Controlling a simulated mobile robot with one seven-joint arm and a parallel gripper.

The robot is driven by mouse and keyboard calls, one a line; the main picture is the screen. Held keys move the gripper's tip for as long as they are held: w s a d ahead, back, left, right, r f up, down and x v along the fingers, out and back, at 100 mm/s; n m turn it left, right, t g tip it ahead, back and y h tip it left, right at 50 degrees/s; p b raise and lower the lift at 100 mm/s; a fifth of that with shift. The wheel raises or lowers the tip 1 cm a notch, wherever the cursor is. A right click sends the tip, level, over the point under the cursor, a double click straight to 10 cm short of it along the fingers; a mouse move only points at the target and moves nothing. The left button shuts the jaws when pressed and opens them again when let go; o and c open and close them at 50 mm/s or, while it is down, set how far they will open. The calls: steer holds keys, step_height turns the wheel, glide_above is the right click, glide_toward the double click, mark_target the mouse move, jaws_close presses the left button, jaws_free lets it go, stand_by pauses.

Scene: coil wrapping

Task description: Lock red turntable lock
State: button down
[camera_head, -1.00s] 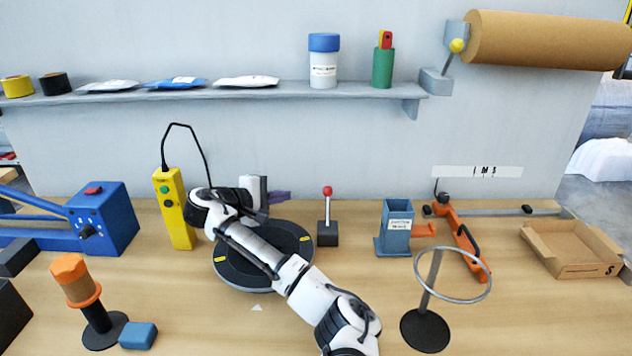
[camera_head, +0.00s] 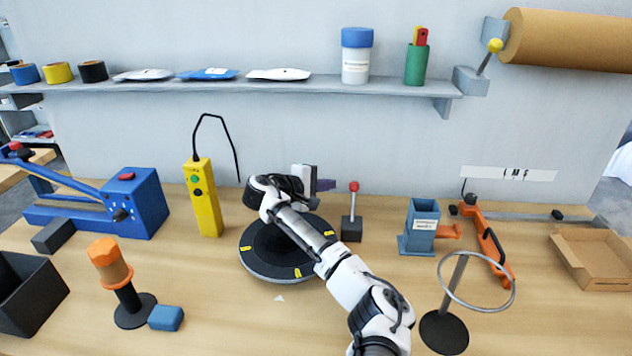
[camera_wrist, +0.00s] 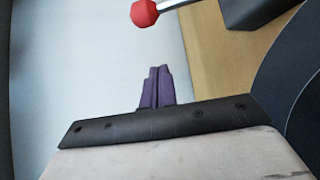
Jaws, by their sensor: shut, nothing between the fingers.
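The turntable lock is a lever with a red ball knob (camera_head: 353,186) on a thin metal rod, standing up from a dark block (camera_head: 351,229) just right of the black turntable (camera_head: 262,268). The rod looks upright in the head view. In the wrist view the red knob (camera_wrist: 144,13) shows at the top, beyond the fingertips and apart from them. My gripper (camera_head: 326,185) has purple fingers, is shut and empty, and is above the back of the turntable, left of the knob. The fingers also show in the wrist view (camera_wrist: 157,86).
A yellow control box (camera_head: 203,197) stands left of the turntable. A blue-grey holder (camera_head: 421,227) and a ring stand (camera_head: 444,330) are to the right. A shelf (camera_head: 270,85) runs along the wall above. The table in front of the turntable is clear.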

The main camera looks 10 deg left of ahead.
mark_target(353, 202)
steer(key=d+p, duration=0.2)
steer(key=s+d+p, duration=0.1)
steer(key=d, duration=0.1)
steer(key=shift+s+r, duration=0.1)
steer(key=shift+r, duration=0.15)
